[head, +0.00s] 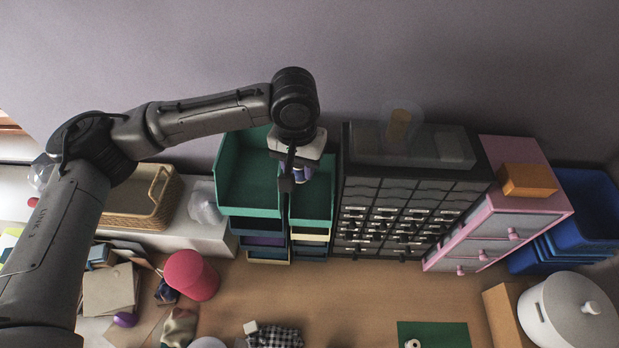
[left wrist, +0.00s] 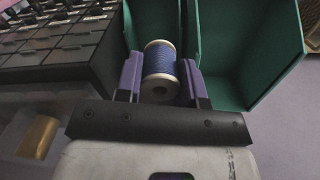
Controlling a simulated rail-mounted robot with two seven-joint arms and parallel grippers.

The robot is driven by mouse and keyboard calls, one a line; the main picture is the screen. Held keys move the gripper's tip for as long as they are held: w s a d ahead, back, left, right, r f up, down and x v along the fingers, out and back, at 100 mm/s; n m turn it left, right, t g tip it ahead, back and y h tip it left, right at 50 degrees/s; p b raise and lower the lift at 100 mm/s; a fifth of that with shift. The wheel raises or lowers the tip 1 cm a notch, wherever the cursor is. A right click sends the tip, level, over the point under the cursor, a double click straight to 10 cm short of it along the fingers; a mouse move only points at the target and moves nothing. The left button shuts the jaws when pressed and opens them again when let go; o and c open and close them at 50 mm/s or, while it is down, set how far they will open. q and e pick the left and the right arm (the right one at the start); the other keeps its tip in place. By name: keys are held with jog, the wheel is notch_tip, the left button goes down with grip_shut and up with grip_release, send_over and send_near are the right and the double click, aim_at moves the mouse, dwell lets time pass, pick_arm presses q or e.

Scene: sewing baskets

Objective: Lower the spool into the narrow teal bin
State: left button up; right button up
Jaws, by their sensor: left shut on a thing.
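A spool of blue thread with pale ends (left wrist: 160,68) is held between the two purple fingers of my left gripper (left wrist: 162,82). In the head view the left gripper (head: 299,174) is over the back part of the narrow teal bin (head: 313,205) and mostly hides the spool. In the left wrist view the narrow teal bin (left wrist: 187,22) lies beyond the spool. I cannot tell whether the spool is below the bin's rim or touches its floor. My right gripper is not in view.
A wider teal bin (head: 248,185) stands directly left of the narrow one. A black drawer cabinet (head: 405,205) stands close on the right, with a clear container holding a yellow spool (head: 399,125) on top. A pink drawer unit (head: 497,225) stands farther right.

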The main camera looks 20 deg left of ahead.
pick_arm(q)
jog(key=w+d+f+b, duration=0.1)
jog(key=w+f+b, duration=0.3)
jog(key=f, duration=0.5)
jog(key=shift+f+b, duration=0.3)
jog(key=shift+b, duration=0.45)
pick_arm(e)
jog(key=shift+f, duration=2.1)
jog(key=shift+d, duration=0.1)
